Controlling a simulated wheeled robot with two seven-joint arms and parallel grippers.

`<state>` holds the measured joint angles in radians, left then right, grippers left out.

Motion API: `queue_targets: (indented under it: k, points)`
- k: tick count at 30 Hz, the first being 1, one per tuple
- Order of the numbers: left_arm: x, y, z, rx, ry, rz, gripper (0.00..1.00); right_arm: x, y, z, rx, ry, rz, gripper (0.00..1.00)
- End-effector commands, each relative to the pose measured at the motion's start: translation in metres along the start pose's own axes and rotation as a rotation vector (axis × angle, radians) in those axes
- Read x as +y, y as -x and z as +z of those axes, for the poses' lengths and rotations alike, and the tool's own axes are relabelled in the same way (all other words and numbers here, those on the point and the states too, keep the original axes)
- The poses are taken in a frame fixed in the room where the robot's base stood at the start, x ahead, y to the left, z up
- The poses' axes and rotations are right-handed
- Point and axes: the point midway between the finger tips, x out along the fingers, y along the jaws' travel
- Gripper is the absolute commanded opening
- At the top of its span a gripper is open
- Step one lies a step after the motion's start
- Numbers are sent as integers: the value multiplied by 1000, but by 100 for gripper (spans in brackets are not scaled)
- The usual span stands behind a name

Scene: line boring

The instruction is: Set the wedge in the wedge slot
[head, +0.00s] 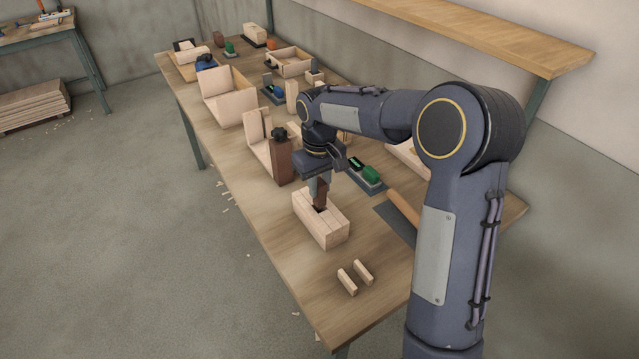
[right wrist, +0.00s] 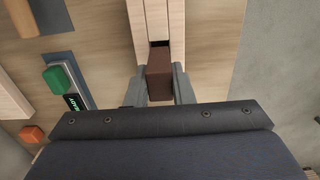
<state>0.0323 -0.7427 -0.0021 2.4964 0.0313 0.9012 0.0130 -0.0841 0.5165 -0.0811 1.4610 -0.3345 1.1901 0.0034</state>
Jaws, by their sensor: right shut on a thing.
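The dark brown wedge (head: 320,196) is held upright between the fingers of my right gripper (head: 318,184). The pale wooden block (head: 334,233) with the wedge slot stands on the bench directly below. The wedge's lower end is at the dark slot opening in the block's top; I cannot tell how far it is inside. In the right wrist view, both fingers (right wrist: 160,88) press the sides of the wedge (right wrist: 159,72). A small dark strip of the slot (right wrist: 159,43) shows just beyond it, and the block (right wrist: 175,20) runs ahead. My left gripper is out of view.
Two small wooden strips (head: 347,281) lie in front of the block. A device with a green top (head: 371,173) sits to the right. The bench front (head: 320,310) is clear.

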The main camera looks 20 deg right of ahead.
Motion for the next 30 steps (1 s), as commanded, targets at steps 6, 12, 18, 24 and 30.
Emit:
queue_targets:
  k: [6, 12, 18, 24, 30]
  points:
    - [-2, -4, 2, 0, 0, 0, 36, 0, -6, 0, -1, 0, 0, 0]
    - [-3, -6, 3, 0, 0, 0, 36, 0, -11, 0, -1, 0, 0, 0]
    - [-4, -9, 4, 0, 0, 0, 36, 0, -16, 0, -1, 0, 0, 0]
    - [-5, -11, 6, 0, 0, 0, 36, 0, -21, 0, -1, 0, 0, 0]
    - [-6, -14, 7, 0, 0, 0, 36, 0, -26, 0, -1, 0, 0, 0]
